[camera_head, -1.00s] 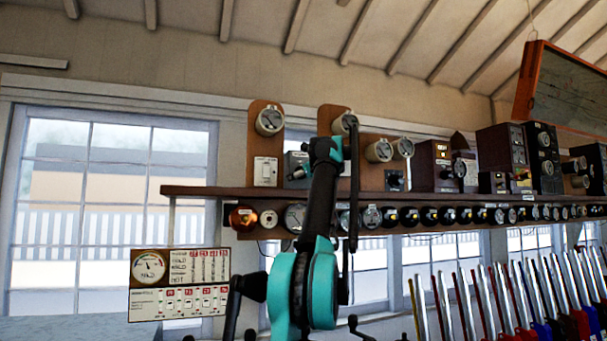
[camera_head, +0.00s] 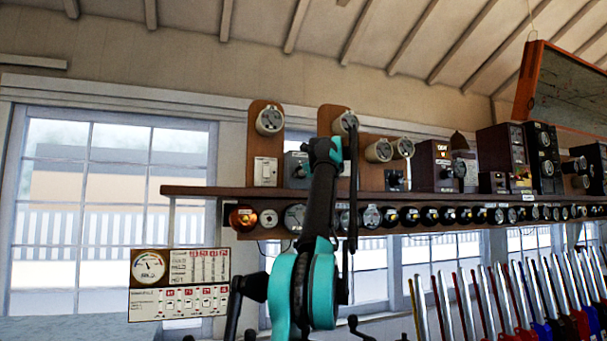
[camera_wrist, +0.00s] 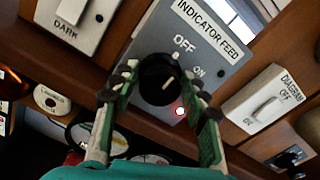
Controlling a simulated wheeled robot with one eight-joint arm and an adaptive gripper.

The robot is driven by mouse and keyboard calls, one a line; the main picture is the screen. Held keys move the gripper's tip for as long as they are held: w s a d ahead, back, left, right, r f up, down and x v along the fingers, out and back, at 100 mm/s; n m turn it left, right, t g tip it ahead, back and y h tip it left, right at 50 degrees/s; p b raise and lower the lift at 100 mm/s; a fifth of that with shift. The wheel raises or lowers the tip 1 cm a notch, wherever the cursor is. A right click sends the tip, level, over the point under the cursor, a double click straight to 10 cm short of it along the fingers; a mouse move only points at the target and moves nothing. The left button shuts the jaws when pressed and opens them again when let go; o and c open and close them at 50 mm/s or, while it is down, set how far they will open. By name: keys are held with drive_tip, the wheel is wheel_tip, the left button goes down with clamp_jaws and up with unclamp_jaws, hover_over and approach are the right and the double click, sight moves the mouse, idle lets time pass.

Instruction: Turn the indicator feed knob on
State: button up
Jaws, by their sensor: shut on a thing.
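In the wrist view the black indicator feed knob (camera_wrist: 154,76) sits on a grey plate (camera_wrist: 222,52) lettered INDICATOR FEED, OFF and ON. A white mark on the knob slants up and right, towards the ON side. My gripper (camera_wrist: 161,86) is shut on the knob, one finger on each side. In the head view the grey indicator feed box (camera_head: 296,166) stands on the shelf beside my arm. My gripper and the knob are hard to make out there.
In the wrist view a white DARK switch (camera_wrist: 72,12) is at upper left and a DIAGRAM switch (camera_wrist: 268,106) at right. In the head view the shelf (camera_head: 215,191) carries several instruments, and coloured levers (camera_head: 480,305) stand at lower right.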

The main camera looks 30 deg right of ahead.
drive_tip(key=shift+c, duration=1.1)
